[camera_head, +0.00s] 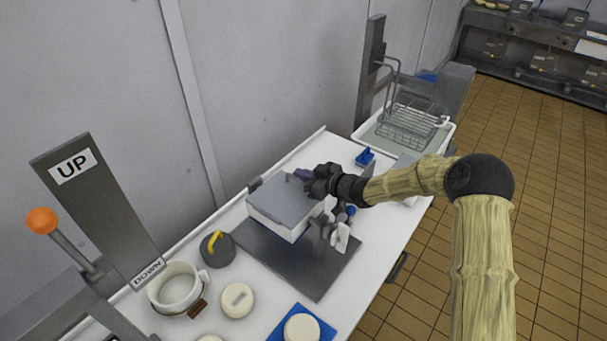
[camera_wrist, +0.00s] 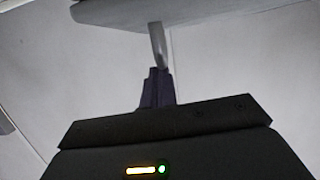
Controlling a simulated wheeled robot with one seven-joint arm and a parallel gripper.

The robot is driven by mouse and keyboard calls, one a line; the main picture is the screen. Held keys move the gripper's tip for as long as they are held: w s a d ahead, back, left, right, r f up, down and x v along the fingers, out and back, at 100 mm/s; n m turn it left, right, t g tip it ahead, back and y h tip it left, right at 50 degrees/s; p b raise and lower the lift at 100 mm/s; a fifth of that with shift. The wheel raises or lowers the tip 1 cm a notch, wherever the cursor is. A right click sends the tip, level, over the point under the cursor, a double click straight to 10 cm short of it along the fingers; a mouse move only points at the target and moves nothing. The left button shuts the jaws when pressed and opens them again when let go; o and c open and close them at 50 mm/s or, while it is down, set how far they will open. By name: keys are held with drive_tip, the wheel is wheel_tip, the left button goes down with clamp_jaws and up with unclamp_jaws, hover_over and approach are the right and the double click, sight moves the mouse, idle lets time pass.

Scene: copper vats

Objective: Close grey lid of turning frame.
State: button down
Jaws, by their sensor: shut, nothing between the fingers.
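The turning frame (camera_head: 276,222) is a white-sided box on a dark grey mat on the white counter. Its flat grey lid (camera_head: 283,198) faces up in the head view; I cannot tell whether it sits fully down. My gripper (camera_head: 303,174) is at the lid's far right edge, its dark purple fingers shut and empty. In the wrist view the shut fingers (camera_wrist: 157,88) point up at a pale narrow tab below a grey slab (camera_wrist: 190,10), probably the lid. Whether they touch is unclear. My wrist hides part of the frame's right side.
A wire basket (camera_head: 408,125) stands in a tray behind my arm. A dark round weight with a yellow handle (camera_head: 217,247), a white pot (camera_head: 176,288) and cheese rounds (camera_head: 237,300) stand front left. A lever post marked UP (camera_head: 95,200) rises left. The front of the mat is clear.

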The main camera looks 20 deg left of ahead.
drive_tip(key=r, duration=0.1)
drive_tip(key=r+p, duration=0.2)
drive_tip(key=shift+w+r, duration=0.15)
drive_tip(key=shift+w, duration=0.1)
drive_tip(key=b+v, duration=0.3)
drive_tip(key=v, duration=0.7)
drive_tip(key=shift+w+r, duration=0.3)
drive_tip(key=shift+w+d, duration=0.1)
drive_tip(key=shift+d, duration=0.05)
